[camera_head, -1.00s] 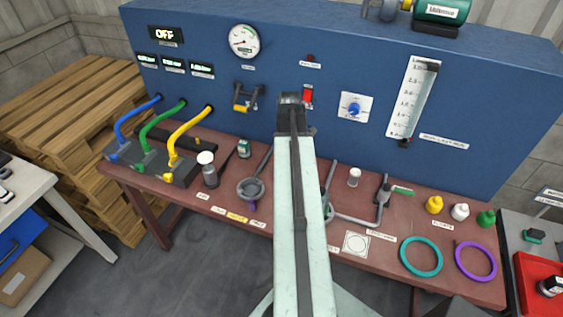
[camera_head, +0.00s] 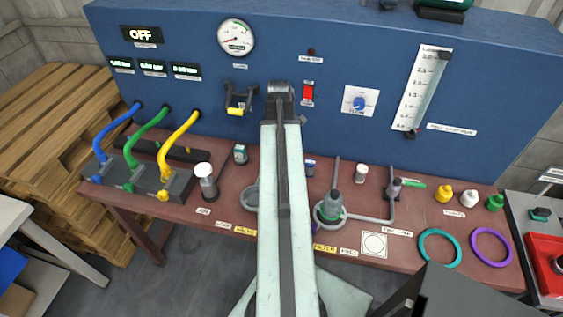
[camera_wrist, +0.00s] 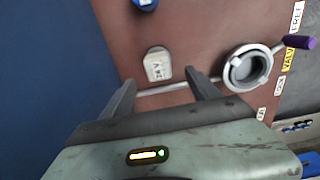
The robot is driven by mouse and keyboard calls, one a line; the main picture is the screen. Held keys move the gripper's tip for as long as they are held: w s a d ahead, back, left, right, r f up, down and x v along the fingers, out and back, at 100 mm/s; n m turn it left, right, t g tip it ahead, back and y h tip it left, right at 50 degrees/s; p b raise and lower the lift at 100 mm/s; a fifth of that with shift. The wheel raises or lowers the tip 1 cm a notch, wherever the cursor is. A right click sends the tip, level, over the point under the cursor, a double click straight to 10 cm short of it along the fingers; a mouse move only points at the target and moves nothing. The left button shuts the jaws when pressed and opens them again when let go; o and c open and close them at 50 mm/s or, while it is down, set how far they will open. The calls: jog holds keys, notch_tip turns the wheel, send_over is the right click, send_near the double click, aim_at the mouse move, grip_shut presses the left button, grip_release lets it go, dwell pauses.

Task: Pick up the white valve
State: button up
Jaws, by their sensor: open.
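The white valve (camera_head: 469,198) is a small knobbed piece near the right end of the reddish-brown bench (camera_head: 409,252) in the head view. It stands between a yellow valve (camera_head: 444,193) and a green valve (camera_head: 494,202). My gripper (camera_wrist: 158,92) shows in the wrist view with its two dark fingers apart and nothing held. It hangs over another part of the bench, by a white-topped container (camera_wrist: 157,66) and a grey ring (camera_wrist: 247,67) with a purple-tipped handle. In the head view my arm hides the gripper. The white valve is not in the wrist view.
A blue panel (camera_head: 330,60) rises along the bench's back. Teal (camera_head: 440,248) and purple (camera_head: 491,247) rings lie in front. A red tray (camera_head: 545,258) is at right.

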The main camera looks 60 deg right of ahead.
jog(key=f+b, duration=0.4)
jog(key=f, duration=0.1)
jog(key=s+f+b, duration=0.1)
jog(key=f+b, duration=0.1)
jog(key=shift+d+f+b, duration=0.2)
jog(key=shift+f+b, duration=0.05)
jog(key=shift+b, duration=0.05)
jog(key=shift+r, duration=0.2)
grip_shut()
